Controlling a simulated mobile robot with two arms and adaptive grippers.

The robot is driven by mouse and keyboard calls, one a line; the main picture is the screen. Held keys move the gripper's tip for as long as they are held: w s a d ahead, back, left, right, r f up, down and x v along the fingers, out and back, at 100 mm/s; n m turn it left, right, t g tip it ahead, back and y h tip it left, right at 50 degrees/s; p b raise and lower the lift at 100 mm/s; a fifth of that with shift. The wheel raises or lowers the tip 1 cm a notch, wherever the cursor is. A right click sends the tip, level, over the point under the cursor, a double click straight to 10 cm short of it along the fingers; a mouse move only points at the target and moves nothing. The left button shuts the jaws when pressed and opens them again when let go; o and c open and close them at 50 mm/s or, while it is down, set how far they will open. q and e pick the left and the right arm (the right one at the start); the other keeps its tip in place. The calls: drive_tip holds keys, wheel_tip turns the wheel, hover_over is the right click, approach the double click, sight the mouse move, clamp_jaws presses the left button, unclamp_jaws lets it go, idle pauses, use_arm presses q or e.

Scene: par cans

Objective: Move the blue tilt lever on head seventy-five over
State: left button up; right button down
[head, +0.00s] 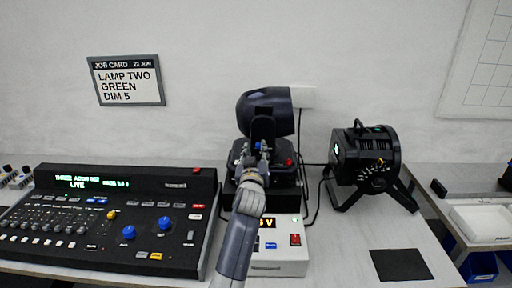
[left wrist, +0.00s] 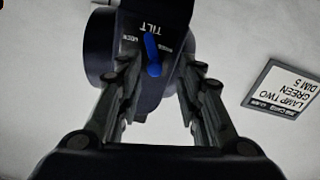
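The dark moving head lamp (head: 266,108) stands on a black base on the table against the wall. Its blue tilt lever (left wrist: 153,54) shows in the left wrist view below the word TILT, with a lock marking on one side of it. My left gripper (head: 255,152) is in front of the lamp's yoke. In the left wrist view its fingers (left wrist: 158,75) are apart, one on each side of the lever, with a gap between. My right gripper is in neither view.
A lighting console (head: 110,222) fills the table's left. A white power box (head: 275,260) sits below my left arm. A black par can (head: 366,160) stands at the right, near a dark mat (head: 400,265). A job card (head: 126,80) hangs on the wall.

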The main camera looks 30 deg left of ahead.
use_arm(q)
drive_tip(key=shift+x, duration=0.95)
drive_tip(key=shift+c, duration=0.5)
clamp_jaws()
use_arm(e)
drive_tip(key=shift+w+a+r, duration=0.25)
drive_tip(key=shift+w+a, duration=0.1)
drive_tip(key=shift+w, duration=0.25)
use_arm(q)
drive_tip(key=shift+d+m, duration=0.1)
drive_tip(key=shift+m, duration=0.4)
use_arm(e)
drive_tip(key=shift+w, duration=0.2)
use_arm(q)
drive_tip(key=shift+r+m, duration=0.15)
drive_tip(key=shift+m, duration=0.25)
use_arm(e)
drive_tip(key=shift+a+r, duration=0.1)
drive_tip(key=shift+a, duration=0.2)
